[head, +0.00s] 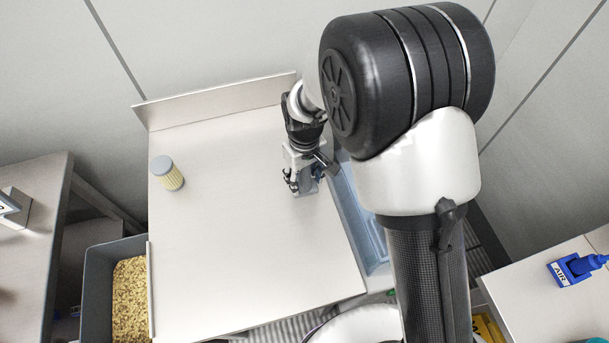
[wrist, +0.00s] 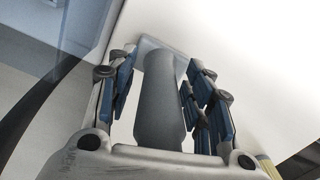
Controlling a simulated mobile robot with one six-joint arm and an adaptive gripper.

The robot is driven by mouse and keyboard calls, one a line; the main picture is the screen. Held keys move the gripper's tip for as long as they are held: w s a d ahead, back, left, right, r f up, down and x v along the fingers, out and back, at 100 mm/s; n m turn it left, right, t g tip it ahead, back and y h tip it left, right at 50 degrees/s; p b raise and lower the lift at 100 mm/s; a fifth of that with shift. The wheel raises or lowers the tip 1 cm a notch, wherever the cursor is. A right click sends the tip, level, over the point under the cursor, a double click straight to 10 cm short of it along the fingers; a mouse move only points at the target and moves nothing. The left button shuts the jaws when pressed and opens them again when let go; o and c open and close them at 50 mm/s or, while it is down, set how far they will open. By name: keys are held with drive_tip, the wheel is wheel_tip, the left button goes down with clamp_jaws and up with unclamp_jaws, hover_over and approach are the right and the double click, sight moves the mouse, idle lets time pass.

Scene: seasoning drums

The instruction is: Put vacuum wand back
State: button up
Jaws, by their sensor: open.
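A grey, tapered, round body, which looks like the vacuum wand (wrist: 160,105), stands between my gripper's fingers in the wrist view. Its far end meets a flat grey piece (wrist: 153,44) by the white surface; I cannot tell whether that piece is part of it or a holder. My gripper (wrist: 160,70) is open, with blue-padded fingers on both sides of the body and a gap on the left. In the head view my gripper (head: 299,181) is low over the right part of the table, beside a small blue-grey piece (head: 308,187). My arm hides some of this spot.
A ribbed cream cylinder with a grey top (head: 167,174) stands at the left of the pale table (head: 240,240). A grey bin of yellow granules (head: 95,285) is at lower left. A blue tray (head: 372,235) lies along the right edge. The table's middle is clear.

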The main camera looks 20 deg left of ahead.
wheel_tip(320, 180, up, 12)
drive_tip(key=p, duration=0.3)
drive_tip(key=shift+r, duration=0.15)
drive_tip(key=shift+d, duration=0.1)
drive_tip(key=d+r+m+t, duration=0.2)
drive_tip(key=d+r+m, duration=0.2)
drive_tip(key=d+r, duration=1.05)
drive_tip(key=s+d+r+m+t, duration=0.2)
drive_tip(key=s+d+m, duration=0.5)
drive_tip(key=s+d, duration=0.7)
drive_tip(key=d+r, duration=0.1)
drive_tip(key=d, duration=0.2)
drive_tip(key=shift+s+d+t, duration=0.15)
drive_tip(key=shift+d+t, duration=0.15)
drive_tip(key=shift+r, duration=0.1)
